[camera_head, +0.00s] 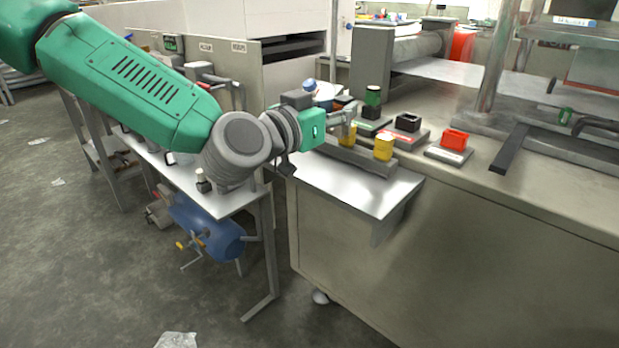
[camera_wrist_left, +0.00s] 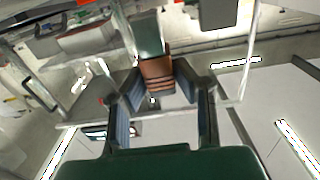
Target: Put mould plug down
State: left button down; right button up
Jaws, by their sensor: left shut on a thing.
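My left gripper (camera_head: 342,117) reaches in from the left, over the grey rail at the near edge of the bench. It is shut on a yellow mould plug (camera_head: 347,133), which shows just below the fingers. In the left wrist view, an orange-brown ribbed piece (camera_wrist_left: 157,75) sits between the two fingers (camera_wrist_left: 162,95), with a dark green part beyond it. A second yellow plug (camera_head: 383,148) stands upright on the rail (camera_head: 365,163), right of the gripper. Whether the held plug touches the rail, I cannot tell. My right gripper is out of view.
Behind the rail stand a dark green piece (camera_head: 373,97), a black piece (camera_head: 408,122) and a red piece (camera_head: 454,139) on labelled blocks. A metal shelf (camera_head: 360,190) juts out in front. A dark bar (camera_head: 510,149) lies to the right.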

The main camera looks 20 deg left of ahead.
aim_at(334, 135)
pick_arm(q)
jog(key=f, duration=0.2)
jog(key=f+b, duration=0.2)
jog(key=f, duration=0.1)
jog(key=shift+w+a+f, duration=0.1)
jog(key=shift+a+f, duration=0.2)
jog(key=shift+f, duration=0.05)
jog(key=shift+d+f, duration=0.1)
jog(key=shift+f, duration=0.45)
notch_tip(334, 135, down, 2)
jog(key=shift+f+b, duration=0.2)
jog(key=shift+b, duration=0.5)
jog(key=shift+f, duration=0.3)
jog(key=shift+r, duration=0.1)
jog(key=shift+f, duration=0.2)
jog(key=c, duration=1.3)
grip_release()
jog(key=shift+r, duration=0.1)
